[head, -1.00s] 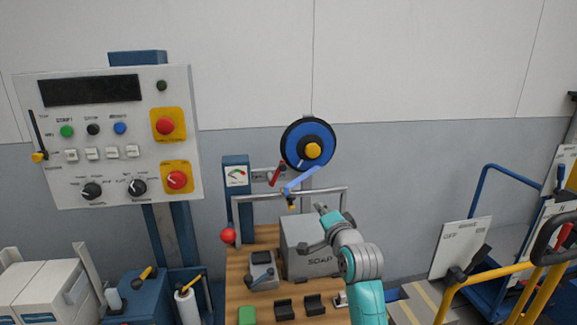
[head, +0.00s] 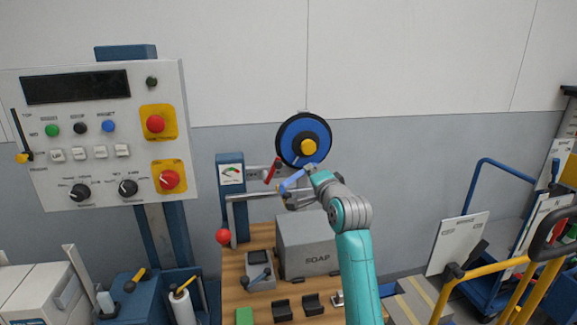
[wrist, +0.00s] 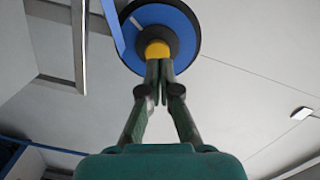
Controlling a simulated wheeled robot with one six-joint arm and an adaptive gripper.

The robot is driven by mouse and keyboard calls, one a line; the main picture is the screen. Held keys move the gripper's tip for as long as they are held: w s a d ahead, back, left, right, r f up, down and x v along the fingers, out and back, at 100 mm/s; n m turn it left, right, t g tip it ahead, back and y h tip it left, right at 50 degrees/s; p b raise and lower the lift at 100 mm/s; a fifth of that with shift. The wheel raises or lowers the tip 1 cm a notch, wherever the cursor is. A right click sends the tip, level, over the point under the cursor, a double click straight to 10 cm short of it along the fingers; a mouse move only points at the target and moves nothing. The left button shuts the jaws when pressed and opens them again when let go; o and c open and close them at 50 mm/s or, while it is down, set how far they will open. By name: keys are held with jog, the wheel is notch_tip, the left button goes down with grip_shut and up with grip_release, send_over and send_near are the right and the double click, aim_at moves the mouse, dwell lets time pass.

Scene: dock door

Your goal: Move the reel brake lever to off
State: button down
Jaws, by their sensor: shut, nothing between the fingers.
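A small red lever (head: 272,170) stands tilted on a grey bracket just left of the reel; I take it for the reel brake lever. The blue reel (head: 296,131) has a black rim and a yellow hub (head: 308,146). My gripper (head: 311,170) is just below the hub, to the right of the red lever and apart from it. In the wrist view the shut, empty fingertips (wrist: 159,64) overlap the lower edge of the yellow hub (wrist: 157,48); I cannot tell whether they touch. The red lever does not show there.
A blue strip (head: 292,181) runs down-left from the reel. Below is a wooden bench (head: 233,270) with a grey SOAP box (head: 305,244). A control panel (head: 60,185) is at left, trolleys at right.

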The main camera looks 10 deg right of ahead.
jog(key=w+a+f, duration=0.1)
jog(key=w+a, duration=0.3)
jog(key=w, duration=0.5)
jog(key=shift+f, duration=0.3)
jog(key=shift+a, duration=0.15)
